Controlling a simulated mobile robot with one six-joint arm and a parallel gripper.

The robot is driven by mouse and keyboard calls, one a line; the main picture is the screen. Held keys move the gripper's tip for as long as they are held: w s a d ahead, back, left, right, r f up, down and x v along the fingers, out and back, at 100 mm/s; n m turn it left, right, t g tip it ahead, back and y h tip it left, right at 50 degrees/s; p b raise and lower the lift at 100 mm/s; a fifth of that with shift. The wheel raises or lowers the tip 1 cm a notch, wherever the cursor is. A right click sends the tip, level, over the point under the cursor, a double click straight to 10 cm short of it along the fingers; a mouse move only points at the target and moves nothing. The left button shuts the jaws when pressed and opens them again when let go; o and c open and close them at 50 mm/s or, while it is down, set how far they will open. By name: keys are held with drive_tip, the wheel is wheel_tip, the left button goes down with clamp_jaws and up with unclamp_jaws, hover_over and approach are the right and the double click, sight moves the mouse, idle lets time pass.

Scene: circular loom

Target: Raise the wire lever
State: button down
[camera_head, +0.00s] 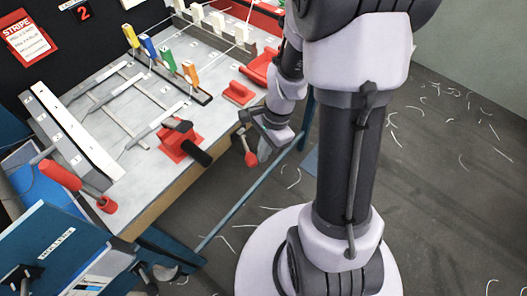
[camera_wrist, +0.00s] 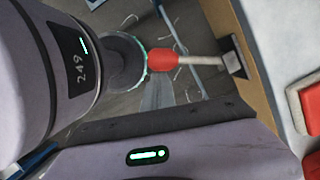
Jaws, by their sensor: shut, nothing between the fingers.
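The lever I take for the wire lever has a red knob (camera_head: 251,159) on a short grey rod at the front right edge of the loom table, and the knob hangs below the tabletop. In the wrist view the red knob (camera_wrist: 162,61) points left from its rod, which joins a dark bracket at the table edge. My gripper (camera_head: 264,152) is shut and empty, just right of the knob in the head view. I cannot tell whether it touches the knob. The fingers are largely hidden in the wrist view.
The loom table (camera_head: 105,80) carries a red clamp with a black handle (camera_head: 195,150), a red block (camera_head: 239,93) and coloured tabs. A blue rail (camera_head: 250,195) runs below the table edge. Wire scraps litter the open floor at right. A blue cabinet (camera_head: 55,250) stands lower left.

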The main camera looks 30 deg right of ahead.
drive_tip(key=shift+s+a, duration=0.1)
idle(0.5)
drive_tip(key=p+v, duration=0.9)
drive_tip(key=v, duration=0.1)
drive_tip(key=shift+s, duration=0.25)
drive_tip(key=shift+w, duration=0.1)
